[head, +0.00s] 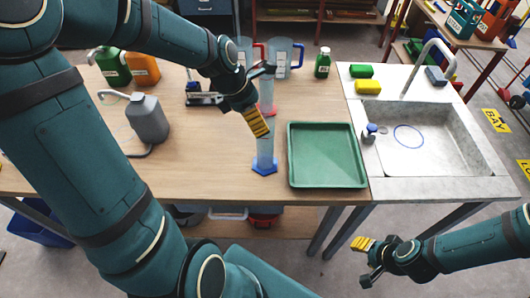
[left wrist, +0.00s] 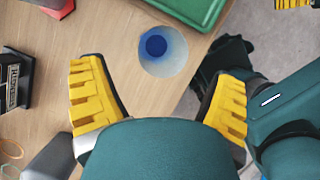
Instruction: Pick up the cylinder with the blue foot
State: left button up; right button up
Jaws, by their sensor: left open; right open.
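The clear cylinder with the blue foot (head: 265,148) stands upright on the wooden table, left of the green tray. In the left wrist view I look down into its round mouth, with the blue foot (left wrist: 156,44) showing at the bottom. My left gripper (head: 259,124) is open and empty by the top of this cylinder. In the wrist view its yellow-padded fingers (left wrist: 160,78) are spread wide, with the cylinder ahead of the gap between them; I see no contact. My right gripper (head: 364,258) is open and empty, low at the right, off the table.
The green tray (head: 327,184) lies close on the right, before the sink (head: 425,140). A grey bottle (head: 149,120), blue-tinted jugs (head: 285,58) and a small green bottle (head: 323,64) also stand on the table.

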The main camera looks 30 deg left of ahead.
aim_at(265, 145)
pick_arm(q)
jog(key=b+x, duration=0.1)
jog(key=x, duration=0.4)
jog(key=shift+w+d+f, duration=0.15)
jog(key=shift+d, duration=0.05)
jog(key=shift+c, duration=0.4)
jog(key=c, duration=1.3)
